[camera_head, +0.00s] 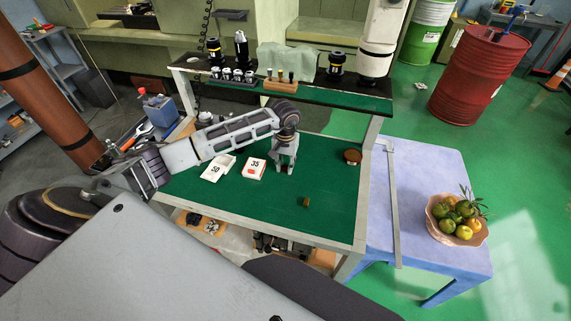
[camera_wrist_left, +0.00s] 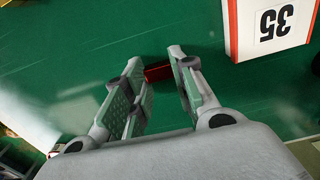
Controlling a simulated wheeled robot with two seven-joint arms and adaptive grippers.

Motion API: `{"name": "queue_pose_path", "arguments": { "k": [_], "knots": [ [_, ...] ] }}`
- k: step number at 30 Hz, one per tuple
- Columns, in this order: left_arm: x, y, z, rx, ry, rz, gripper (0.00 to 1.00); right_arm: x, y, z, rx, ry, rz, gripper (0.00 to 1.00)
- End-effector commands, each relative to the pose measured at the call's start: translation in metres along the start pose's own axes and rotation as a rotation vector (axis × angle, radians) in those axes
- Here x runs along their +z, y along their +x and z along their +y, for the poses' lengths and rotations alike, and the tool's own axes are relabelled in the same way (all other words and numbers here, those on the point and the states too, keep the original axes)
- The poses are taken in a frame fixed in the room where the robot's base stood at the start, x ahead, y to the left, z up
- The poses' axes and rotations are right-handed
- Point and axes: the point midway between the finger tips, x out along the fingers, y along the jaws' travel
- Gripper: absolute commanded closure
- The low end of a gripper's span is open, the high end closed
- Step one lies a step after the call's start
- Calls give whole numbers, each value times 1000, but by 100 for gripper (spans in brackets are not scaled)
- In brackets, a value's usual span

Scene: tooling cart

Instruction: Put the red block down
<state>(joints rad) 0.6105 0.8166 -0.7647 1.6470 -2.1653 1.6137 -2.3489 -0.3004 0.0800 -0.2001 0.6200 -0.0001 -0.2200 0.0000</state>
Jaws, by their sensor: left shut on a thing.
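My left gripper (camera_head: 284,168) is over the green mat (camera_head: 240,208) of the cart, right of the white box marked 35 (camera_head: 254,168). In the left wrist view, the gripper (camera_wrist_left: 160,75) is shut on the red block (camera_wrist_left: 158,72), which shows as a small dark red piece between the fingertips. The block is hidden by the fingers in the head view. I cannot tell whether it touches the mat. The box marked 35 (camera_wrist_left: 270,27) stands apart from the fingers at the upper right of the wrist view. My right gripper is not in view.
A white box marked 50 (camera_head: 216,169) lies left of the other box. A small brown block (camera_head: 306,202) and a round brown piece (camera_head: 352,157) are on the mat. A raised shelf (camera_head: 330,97) with tool holders runs along the back. The mat's front right is mostly clear.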

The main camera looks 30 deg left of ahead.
Motion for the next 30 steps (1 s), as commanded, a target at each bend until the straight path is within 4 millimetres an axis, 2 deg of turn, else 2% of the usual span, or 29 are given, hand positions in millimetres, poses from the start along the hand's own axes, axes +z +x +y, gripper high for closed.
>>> {"name": "queue_pose_path", "arguments": {
  "k": [2,3,8,25,30],
  "knots": [
    [0,3,0,0,0,0,98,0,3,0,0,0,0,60],
    [0,3,0,0,0,0,73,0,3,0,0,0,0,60],
    [0,2,0,0,0,0,52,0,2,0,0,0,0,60],
    [0,-2,0,0,0,0,52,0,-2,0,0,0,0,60],
    [-1,-18,0,1,1,3,52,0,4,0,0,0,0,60]
  ]
}}
